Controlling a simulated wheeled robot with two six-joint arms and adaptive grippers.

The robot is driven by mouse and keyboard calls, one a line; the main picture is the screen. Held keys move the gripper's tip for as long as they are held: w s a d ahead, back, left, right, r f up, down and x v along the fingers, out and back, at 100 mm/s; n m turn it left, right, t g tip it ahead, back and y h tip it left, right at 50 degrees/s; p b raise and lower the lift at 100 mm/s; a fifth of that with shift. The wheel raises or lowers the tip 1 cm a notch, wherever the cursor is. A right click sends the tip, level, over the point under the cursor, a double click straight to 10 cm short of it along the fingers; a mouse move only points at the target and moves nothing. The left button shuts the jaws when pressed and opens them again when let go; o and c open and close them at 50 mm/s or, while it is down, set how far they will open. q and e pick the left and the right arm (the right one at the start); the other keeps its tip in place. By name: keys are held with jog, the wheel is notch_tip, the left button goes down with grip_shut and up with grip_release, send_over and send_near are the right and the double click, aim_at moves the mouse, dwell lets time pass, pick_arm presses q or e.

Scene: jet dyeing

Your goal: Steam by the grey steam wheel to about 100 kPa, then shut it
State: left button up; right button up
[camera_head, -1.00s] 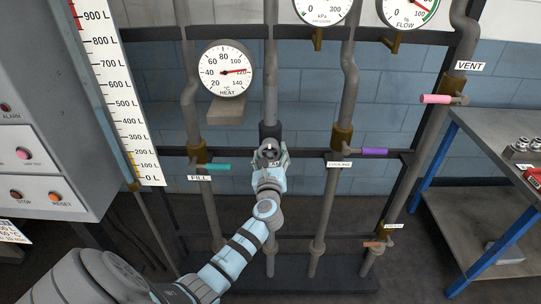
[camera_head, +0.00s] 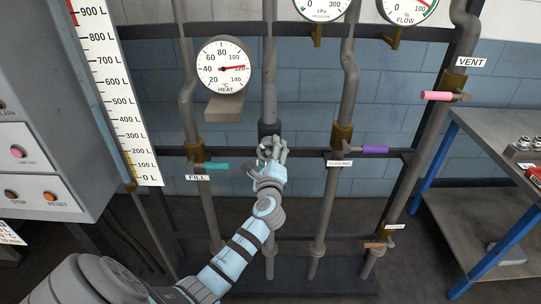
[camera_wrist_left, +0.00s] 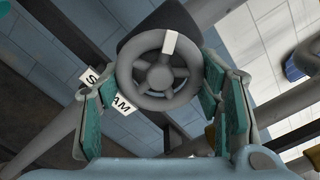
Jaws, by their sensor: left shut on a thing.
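The grey steam wheel (camera_wrist_left: 159,76) is a spoked handwheel with a white mark on its rim, near the rim's top in the left wrist view. My left gripper (camera_head: 271,150) has its fingers on either side of the wheel, shut on it. In the head view the gripper hides most of the wheel. My right gripper is not in view.
Teal FILL (camera_head: 215,166), purple (camera_head: 374,149) and pink VENT (camera_head: 437,96) handles stand on neighbouring pipes. The heat gauge (camera_head: 223,66) reads a little under 120 °C. A flow gauge (camera_head: 407,8) is at the top. A blue-legged bench (camera_head: 500,135) stands at right.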

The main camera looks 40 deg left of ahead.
pick_arm(q)
jog(key=shift+n, duration=0.5)
jog(key=o, duration=1.2)
jog(key=shift+c, duration=0.2)
jog(key=v, duration=1.2)
